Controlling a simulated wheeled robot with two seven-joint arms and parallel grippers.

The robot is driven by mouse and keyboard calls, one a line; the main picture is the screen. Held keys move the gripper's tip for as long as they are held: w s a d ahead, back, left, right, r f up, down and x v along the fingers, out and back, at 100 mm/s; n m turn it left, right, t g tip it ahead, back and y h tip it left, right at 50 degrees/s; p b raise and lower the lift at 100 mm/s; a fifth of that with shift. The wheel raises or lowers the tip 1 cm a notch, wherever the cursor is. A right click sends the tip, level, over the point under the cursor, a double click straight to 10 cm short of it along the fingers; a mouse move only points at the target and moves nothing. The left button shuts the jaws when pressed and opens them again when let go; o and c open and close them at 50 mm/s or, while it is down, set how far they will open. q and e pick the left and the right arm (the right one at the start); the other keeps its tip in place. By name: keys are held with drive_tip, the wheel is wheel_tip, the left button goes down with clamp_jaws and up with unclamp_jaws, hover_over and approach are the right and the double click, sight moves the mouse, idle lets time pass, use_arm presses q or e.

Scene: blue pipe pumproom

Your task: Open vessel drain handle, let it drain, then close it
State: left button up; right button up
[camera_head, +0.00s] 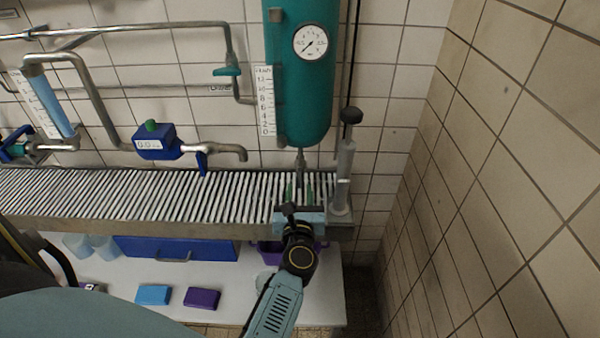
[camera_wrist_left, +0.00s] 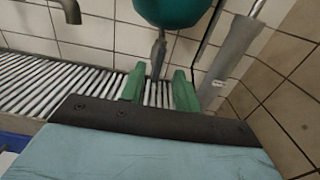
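The teal vessel (camera_head: 302,85) with a round gauge hangs on the back wall. Its narrow grey drain (camera_head: 301,161) points down over the slatted grate. My left gripper (camera_head: 299,189) is below the drain, its two green fingers apart with nothing held. In the left wrist view, the vessel's rounded bottom (camera_wrist_left: 172,10) is at the top and the drain (camera_wrist_left: 158,52) comes down in line with the gap of my left gripper (camera_wrist_left: 158,80). I cannot make out a separate drain handle or whether the drain is touched. My right gripper is out of view.
A grey upright cylinder with a black knob (camera_head: 344,165) stands close right of the drain. A scale strip (camera_head: 265,100) and a teal-handled pipe (camera_head: 228,71) are left of the vessel. The grate (camera_head: 130,195) runs left. A tiled wall (camera_head: 500,170) bounds the right.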

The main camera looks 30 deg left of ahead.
sight(300, 176)
use_arm(q)
drive_tip(key=x, duration=0.7)
drive_tip(key=shift+w, duration=0.1)
clamp_jaws()
